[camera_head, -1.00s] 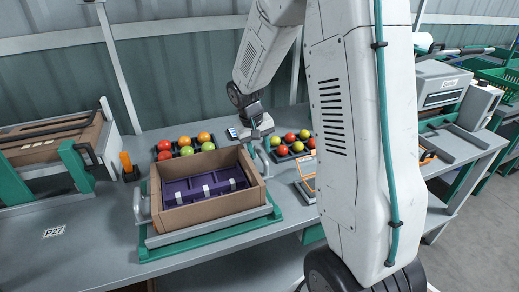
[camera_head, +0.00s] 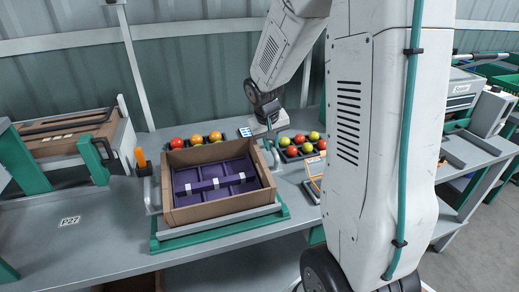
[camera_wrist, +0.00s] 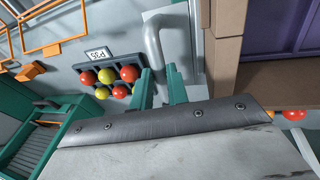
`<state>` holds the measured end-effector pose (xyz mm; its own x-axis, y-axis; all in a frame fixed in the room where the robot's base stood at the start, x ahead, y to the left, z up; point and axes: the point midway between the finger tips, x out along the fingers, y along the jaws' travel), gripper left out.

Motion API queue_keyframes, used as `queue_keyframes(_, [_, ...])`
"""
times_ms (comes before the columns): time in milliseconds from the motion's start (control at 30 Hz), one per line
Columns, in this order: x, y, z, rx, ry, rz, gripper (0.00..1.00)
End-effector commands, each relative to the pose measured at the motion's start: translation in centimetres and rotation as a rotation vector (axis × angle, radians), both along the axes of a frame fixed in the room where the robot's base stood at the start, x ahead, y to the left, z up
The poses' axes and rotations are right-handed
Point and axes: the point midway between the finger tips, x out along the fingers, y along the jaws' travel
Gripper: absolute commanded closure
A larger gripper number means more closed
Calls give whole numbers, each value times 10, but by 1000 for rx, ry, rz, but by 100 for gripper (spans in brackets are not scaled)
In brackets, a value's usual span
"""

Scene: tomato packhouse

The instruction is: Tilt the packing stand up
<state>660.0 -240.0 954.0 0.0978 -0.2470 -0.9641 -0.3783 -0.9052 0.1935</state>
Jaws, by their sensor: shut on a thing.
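The packing stand (camera_head: 225,236) has a green and grey frame on the bench. It bears a cardboard box (camera_head: 228,206) with a purple tray (camera_head: 240,184) inside. The box leans toward the camera, its far side raised. A grey handle (camera_wrist: 153,42) shows in the wrist view beside the box (camera_wrist: 226,50); in the head view a handle stands at each side of the stand. My gripper (camera_wrist: 160,84) has its green fingers shut around the grey handle. In the head view my gripper (camera_head: 273,138) is at the stand's far right corner, and its fingertips are hard to make out.
A tray of tomatoes (camera_head: 196,139) lies behind the box, partly hidden by it. Another tomato tray (camera_head: 300,146) lies to its right. An orange-topped post (camera_head: 140,157) stands left of the stand. Another box station (camera_head: 72,142) is at far left.

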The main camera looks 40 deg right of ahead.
Motion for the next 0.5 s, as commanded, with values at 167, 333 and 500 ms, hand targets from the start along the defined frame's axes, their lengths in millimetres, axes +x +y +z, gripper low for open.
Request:
queue_keyframes(167, [-8,2,14,-26,-69,-1,100])
queue_keyframes(333, [-10,3,17,-33,-91,-2,100])
queue_keyframes(500, [-10,3,17,-33,-91,-2,100])
